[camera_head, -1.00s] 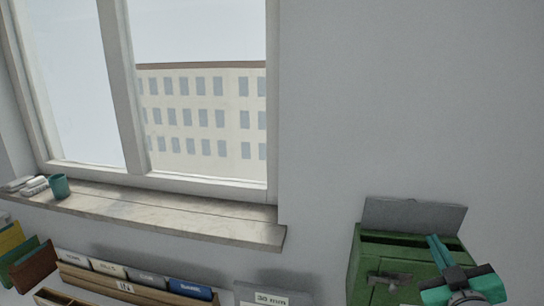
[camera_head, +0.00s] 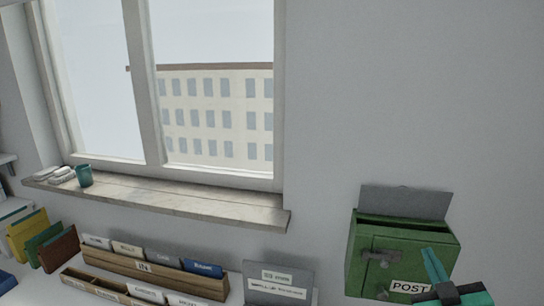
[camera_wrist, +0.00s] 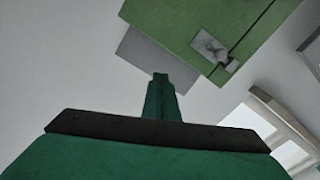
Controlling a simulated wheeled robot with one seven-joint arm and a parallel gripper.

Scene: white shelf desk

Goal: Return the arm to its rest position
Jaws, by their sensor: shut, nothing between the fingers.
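My gripper (camera_head: 434,266) is at the lower right of the head view, with its teal fingers pointing up and close together. It is shut and empty. It overlaps the front of a green post box (camera_head: 408,246) in that view. In the wrist view my gripper (camera_wrist: 160,80) points toward the wall, and the green box (camera_wrist: 195,25) with its metal latch shows beyond the fingertips. Whether the fingers touch the box cannot be told. The rest of my arm is mostly out of view.
The post box has a raised grey lid (camera_head: 405,202) and a POST label. A wooden file holder (camera_head: 150,272) and a grey labelled box (camera_head: 277,284) stand left of it. A windowsill (camera_head: 190,196) juts out above, carrying a teal cup (camera_head: 84,176). The upper right wall is bare.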

